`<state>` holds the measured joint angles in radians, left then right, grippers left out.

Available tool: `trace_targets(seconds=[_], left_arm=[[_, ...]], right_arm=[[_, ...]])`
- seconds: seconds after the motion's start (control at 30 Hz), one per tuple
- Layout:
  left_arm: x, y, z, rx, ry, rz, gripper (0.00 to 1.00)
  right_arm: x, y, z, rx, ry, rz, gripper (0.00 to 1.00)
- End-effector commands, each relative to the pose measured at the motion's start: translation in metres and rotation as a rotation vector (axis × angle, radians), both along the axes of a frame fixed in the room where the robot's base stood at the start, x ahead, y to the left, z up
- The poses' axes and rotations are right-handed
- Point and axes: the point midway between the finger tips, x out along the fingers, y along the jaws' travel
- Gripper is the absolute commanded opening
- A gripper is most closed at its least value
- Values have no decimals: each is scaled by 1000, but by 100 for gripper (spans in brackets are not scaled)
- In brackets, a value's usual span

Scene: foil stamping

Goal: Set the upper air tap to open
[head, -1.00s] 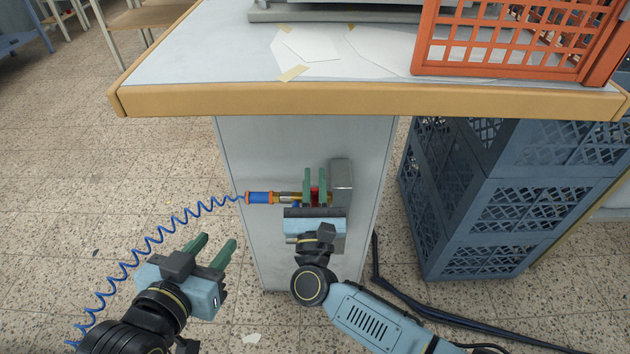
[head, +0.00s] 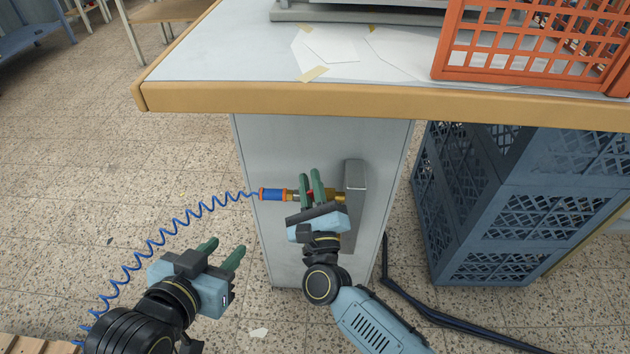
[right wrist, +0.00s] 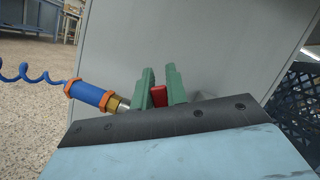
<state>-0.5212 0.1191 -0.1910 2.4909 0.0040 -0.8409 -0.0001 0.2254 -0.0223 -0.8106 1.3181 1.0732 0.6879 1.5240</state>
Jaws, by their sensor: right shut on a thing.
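The air tap's red handle (head: 310,192) sits on a brass fitting on the side panel under the table and is mostly hidden by my right gripper's green fingers. My right gripper (head: 311,176) is shut on this handle, its fingers leaning slightly left. In the right wrist view the red handle (right wrist: 158,96) shows between the two fingers. A blue hose coupling (head: 273,194) with orange ends joins the fitting on the left. My left gripper (head: 226,248) is open and empty, low on the left, away from the tap. I cannot make out a second tap.
A grey metal box (head: 355,188) is on the panel right of the tap. A coiled blue hose (head: 180,222) runs down left from the coupling. The tabletop edge (head: 330,98) overhangs above. Blue crates (head: 490,245) stand to the right. A dark cable (head: 440,318) lies on the floor.

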Motion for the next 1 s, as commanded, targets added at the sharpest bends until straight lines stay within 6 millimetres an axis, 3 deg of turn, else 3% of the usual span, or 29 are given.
trace_targets(seconds=[0.57, 0.6, 0.73, 1.0], left_arm=[[-3, 2, -5, 8, 30, 3, 36], [-3, 2, -5, 8, 30, 3, 36], [-3, 2, -5, 8, 30, 3, 36], [-3, 2, -5, 8, 30, 3, 36]], right_arm=[[0, 2, -1, -39, 0, -1, 0], [0, 2, -1, -39, 0, -1, 18], [0, 2, -1, -38, 0, 0, 35], [0, 2, -1, -38, 0, 0, 36]])
